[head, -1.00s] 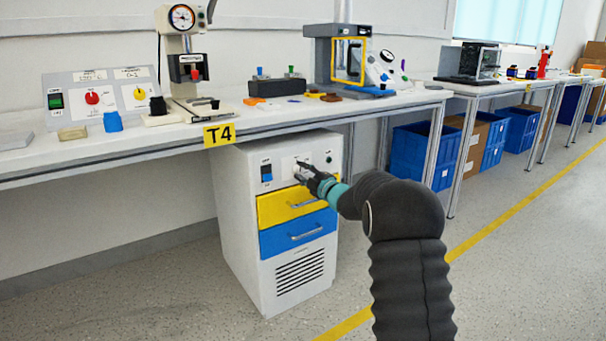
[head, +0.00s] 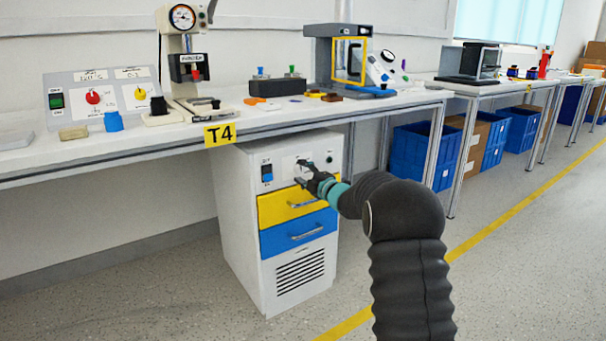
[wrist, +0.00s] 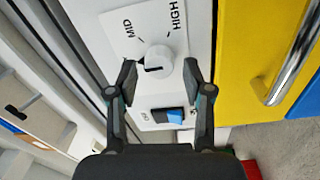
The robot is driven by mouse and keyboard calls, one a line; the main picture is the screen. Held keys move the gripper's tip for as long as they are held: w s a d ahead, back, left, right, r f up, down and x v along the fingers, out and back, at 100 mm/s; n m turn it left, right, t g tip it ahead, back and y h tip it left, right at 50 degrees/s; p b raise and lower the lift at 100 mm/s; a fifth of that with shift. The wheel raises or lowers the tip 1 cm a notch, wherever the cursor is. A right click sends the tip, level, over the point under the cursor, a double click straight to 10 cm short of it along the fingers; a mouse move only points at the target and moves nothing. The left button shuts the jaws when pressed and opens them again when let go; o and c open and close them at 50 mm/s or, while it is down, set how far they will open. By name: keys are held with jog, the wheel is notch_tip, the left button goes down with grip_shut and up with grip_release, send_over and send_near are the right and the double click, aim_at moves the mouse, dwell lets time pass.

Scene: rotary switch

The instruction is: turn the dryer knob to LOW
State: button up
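The dryer is a white cabinet (head: 238,215) under the bench, with a control panel at its top front. In the wrist view its round white knob (wrist: 159,58) sits on a white dial plate (wrist: 150,22) reading MID and HIGH; no LOW label is readable. A short dark mark on the knob lies at its lower left in the picture. My gripper (wrist: 160,68) is open, with one fingertip on each side of the knob and a visible gap on both sides. In the head view my gripper (head: 305,170) is at the panel and covers the knob.
A blue rocker switch (wrist: 170,115) sits beside the knob, between my fingers. A yellow drawer (head: 280,208) and a blue drawer (head: 285,238) with bar handles are below the panel. The bench edge (head: 300,122) overhangs the cabinet. The floor in front is clear.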

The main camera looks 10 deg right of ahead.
jog(key=shift+s+d, duration=0.1)
jog(key=shift+d, duration=0.1)
jog(key=shift+s+d, duration=0.15)
jog(key=shift+s, duration=0.1)
jog(key=v, duration=1.1)
jog(key=shift+s, duration=0.15)
